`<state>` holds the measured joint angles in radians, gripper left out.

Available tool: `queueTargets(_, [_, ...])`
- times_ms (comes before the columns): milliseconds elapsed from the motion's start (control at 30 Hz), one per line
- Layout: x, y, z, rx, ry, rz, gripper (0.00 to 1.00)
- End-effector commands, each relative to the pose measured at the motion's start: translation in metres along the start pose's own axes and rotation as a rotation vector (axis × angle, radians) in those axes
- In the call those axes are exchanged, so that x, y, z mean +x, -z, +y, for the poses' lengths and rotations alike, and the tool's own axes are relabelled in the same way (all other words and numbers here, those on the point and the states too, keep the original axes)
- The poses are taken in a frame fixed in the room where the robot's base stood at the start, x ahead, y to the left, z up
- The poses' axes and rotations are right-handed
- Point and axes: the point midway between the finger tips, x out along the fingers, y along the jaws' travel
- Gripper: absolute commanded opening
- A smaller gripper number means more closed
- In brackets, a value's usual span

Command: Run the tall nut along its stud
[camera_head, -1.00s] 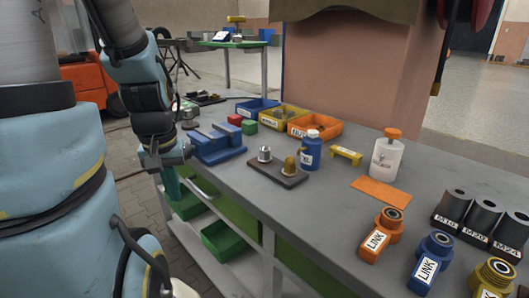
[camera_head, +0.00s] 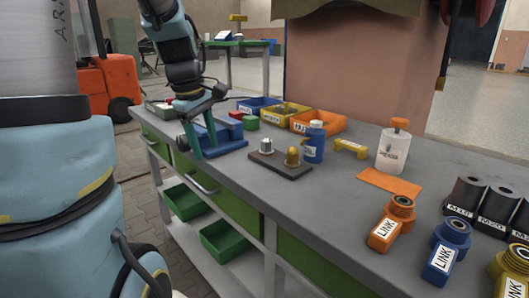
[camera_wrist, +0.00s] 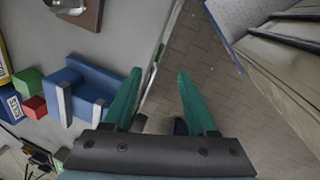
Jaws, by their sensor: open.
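A dark brown board (camera_head: 283,172) lies on the workbench with two nut-like fittings standing on it. One is silver (camera_head: 266,146), the other is brass-coloured (camera_head: 292,157). I cannot tell which is the tall nut; the threads of the studs are too small to make out. In the wrist view only part of the board (camera_wrist: 90,17) shows at the top left edge, with a silver piece (camera_wrist: 66,5) cut off by the frame. My gripper (camera_head: 203,146) is open and empty, with green fingers pointing down by the bench's edge, left of the board. It also shows in the wrist view (camera_wrist: 160,74).
A blue vise (camera_head: 222,143) stands close to my gripper. A blue bottle (camera_head: 314,143) stands just right of the board, with a yellow part (camera_head: 351,147) beyond it. Bins (camera_head: 318,121) line the back. Orange and blue link parts (camera_head: 390,224) lie at the front right.

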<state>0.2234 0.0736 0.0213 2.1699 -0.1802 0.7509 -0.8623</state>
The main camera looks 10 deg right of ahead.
Motion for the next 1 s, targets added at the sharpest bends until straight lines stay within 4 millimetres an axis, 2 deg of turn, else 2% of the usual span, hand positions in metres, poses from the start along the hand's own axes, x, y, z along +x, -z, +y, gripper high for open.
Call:
queueTargets(33, [0.005,-0.002,0.019,-0.11,-0.02,-0.018,0.64])
queueTargets(67, [0.003,-0.004,0.029,-0.187,-0.028,-0.034,0.68])
queueTargets(200, [-0.013,-0.02,0.075,-0.52,-0.046,-0.119,0.68])
queueTargets(300, [-0.025,-0.032,0.099,-0.71,-0.042,-0.175,0.68])
queueTargets(400, [-0.036,-0.042,0.116,-0.844,-0.031,-0.219,0.68])
queueTargets(567, [-0.046,-0.051,0.127,-0.95,-0.015,-0.253,0.68])
queueTargets(667, [-0.043,-0.053,0.129,-0.963,-0.011,-0.257,0.68])
queueTargets(767, [-0.03,-0.056,0.13,-0.962,-0.008,-0.256,0.68])
queueTargets(1000, [0.014,-0.065,0.135,-0.962,-0.008,-0.256,0.68])
